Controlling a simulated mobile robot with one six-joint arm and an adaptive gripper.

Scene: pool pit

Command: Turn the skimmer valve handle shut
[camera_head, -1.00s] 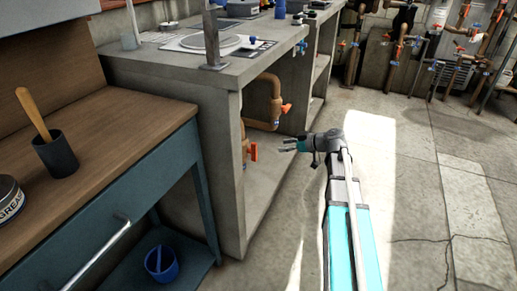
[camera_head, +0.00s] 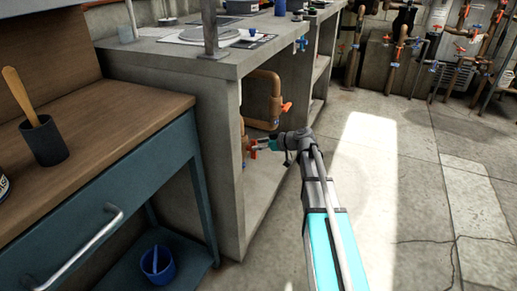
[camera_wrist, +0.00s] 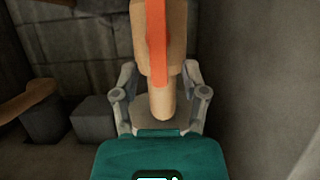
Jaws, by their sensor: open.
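An orange-red valve handle (camera_head: 253,149) sits on brown pipework inside the open concrete bay under the counter. No label shows, so I cannot tell whether it is the skimmer valve. My gripper (camera_head: 266,146) is open, with its tips right at this handle. In the wrist view the handle (camera_wrist: 157,45) is a narrow upright orange strip in front of a tan pipe (camera_wrist: 163,104). My fingers (camera_wrist: 159,76) stand on either side of it, with gaps left and right. Whether the tips touch anything is unclear.
A second orange handle (camera_head: 287,107) is on a brown elbow pipe (camera_head: 272,87) above and behind. The bay's concrete side wall (camera_head: 221,185) stands left of my gripper. A blue workbench (camera_head: 78,220) is nearer on the left. The floor at right (camera_head: 400,180) is clear.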

